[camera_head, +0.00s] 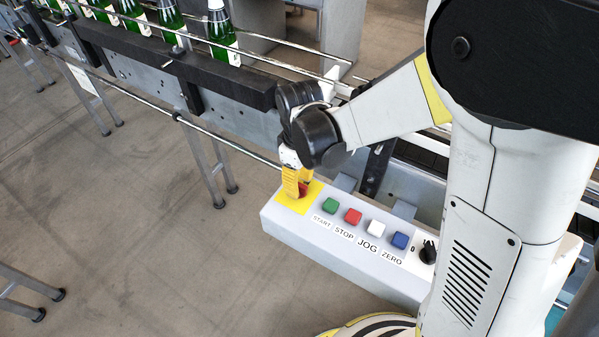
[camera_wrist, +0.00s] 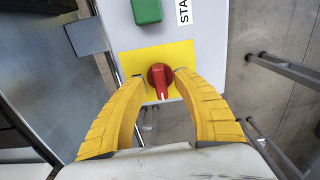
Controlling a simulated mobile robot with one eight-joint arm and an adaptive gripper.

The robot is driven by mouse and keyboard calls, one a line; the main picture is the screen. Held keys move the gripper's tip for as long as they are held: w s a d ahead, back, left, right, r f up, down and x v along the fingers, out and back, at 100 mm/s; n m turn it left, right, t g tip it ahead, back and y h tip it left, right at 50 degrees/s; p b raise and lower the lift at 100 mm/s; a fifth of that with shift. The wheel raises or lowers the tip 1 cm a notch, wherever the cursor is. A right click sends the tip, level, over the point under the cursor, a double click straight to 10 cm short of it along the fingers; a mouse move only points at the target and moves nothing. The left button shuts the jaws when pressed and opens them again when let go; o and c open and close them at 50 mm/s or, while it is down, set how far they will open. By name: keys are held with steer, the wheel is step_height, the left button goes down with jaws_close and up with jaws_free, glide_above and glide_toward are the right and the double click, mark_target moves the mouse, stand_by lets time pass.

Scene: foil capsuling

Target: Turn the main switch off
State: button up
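The main switch is a red rotary knob (camera_wrist: 160,80) with a white pointer mark, on a yellow plate (camera_wrist: 128,63) at the end of the control box. In the wrist view the pointer faces down, toward my gripper. My yellow-fingered gripper (camera_wrist: 159,75) is open, with one fingertip on each side of the knob and small gaps visible. In the head view my gripper (camera_head: 297,190) reaches down over the yellow plate (camera_head: 297,203), and only part of the red knob (camera_head: 303,189) shows beside the fingers. I cannot tell whether the fingertips reach the knob's full depth.
On the box (camera_head: 340,248) are a green START button (camera_head: 330,205), red STOP (camera_head: 352,216), white JOG (camera_head: 375,226), blue ZERO (camera_head: 400,240) and a black selector (camera_head: 428,252). The conveyor with green bottles (camera_head: 222,32) runs behind. Open floor lies left of the box.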

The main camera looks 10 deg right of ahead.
mark_target(300, 184)
step_height(300, 184, up, 11)
steer(key=shift+r, duration=0.2)
steer(key=shift+d, duration=0.1)
stand_by(0.4)
